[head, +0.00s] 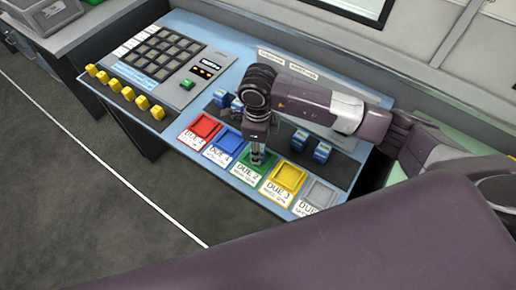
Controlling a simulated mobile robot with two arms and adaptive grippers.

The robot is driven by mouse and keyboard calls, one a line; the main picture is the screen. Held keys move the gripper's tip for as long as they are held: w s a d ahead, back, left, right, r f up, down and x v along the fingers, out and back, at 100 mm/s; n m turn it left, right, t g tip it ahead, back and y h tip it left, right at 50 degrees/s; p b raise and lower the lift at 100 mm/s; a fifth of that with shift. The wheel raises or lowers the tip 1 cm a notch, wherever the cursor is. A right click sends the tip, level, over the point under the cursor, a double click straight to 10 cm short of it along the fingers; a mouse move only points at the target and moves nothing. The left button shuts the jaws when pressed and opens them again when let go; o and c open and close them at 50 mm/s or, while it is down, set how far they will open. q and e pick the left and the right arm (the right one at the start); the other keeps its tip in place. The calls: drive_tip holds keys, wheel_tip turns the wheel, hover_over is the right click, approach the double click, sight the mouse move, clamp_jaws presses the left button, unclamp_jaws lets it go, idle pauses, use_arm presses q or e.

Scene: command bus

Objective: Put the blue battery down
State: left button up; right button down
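Several blue batteries stand on the dark strip of the blue desk: one pair (228,100) left of my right wrist and another pair (310,145) to its right. My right gripper (257,158) points down over the far edge of the green tray (246,174), in front of the dark strip. Its fingers are small and close together, and I cannot make out a battery between them. My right arm crosses above the strip and may hide part of it. My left gripper is not in view.
Red (200,130), blue (222,147), yellow (285,180) and grey (318,194) trays line the desk's front edge with label cards. A keypad panel (158,55) and several yellow blocks (125,92) are at the left. Open floor (70,200) lies in front.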

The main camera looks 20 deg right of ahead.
drive_tip(key=c, duration=1.5)
unclamp_jaws()
drive_tip(key=shift+r, duration=0.25)
wheel_tip(320, 180, up, 10)
drive_tip(key=shift+r+b, duration=0.25)
drive_tip(key=shift+b, duration=1)
drive_tip(key=shift+r, duration=0.6)
